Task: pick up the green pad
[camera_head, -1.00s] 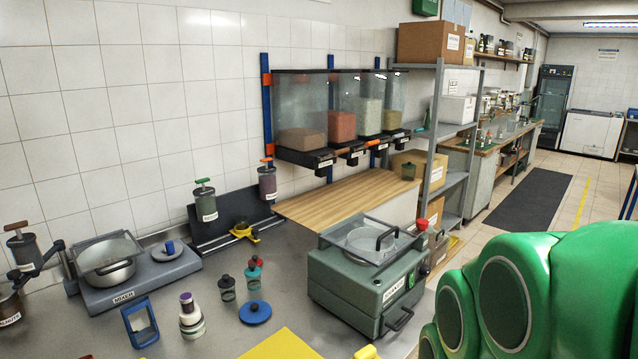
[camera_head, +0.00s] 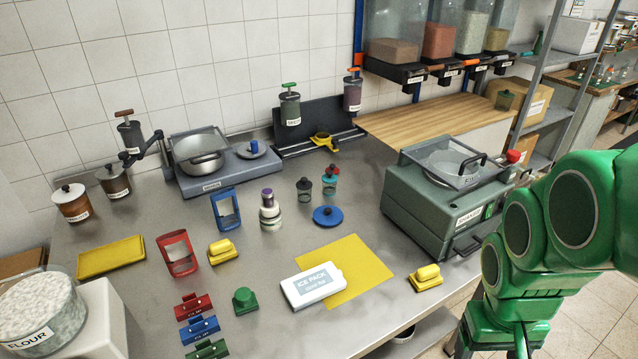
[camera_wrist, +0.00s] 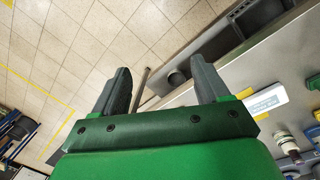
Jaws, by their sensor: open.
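The green pad (camera_head: 245,301) is a small squat block with a rounded top. It stands on the grey steel worktop (camera_head: 150,290) near its front edge in the head view, right of three small labelled red, blue and green pieces. In the head view my green arm is at the right, well apart from the pad.
A white ice pack (camera_head: 313,288) lies partly on a yellow sheet (camera_head: 358,268) right of the pad. Yellow pads (camera_head: 222,250) (camera_head: 426,277) and a red frame (camera_head: 178,252) stand nearby. A green-grey machine (camera_head: 430,215) stands at the right. A flour jar (camera_head: 38,312) stands front left.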

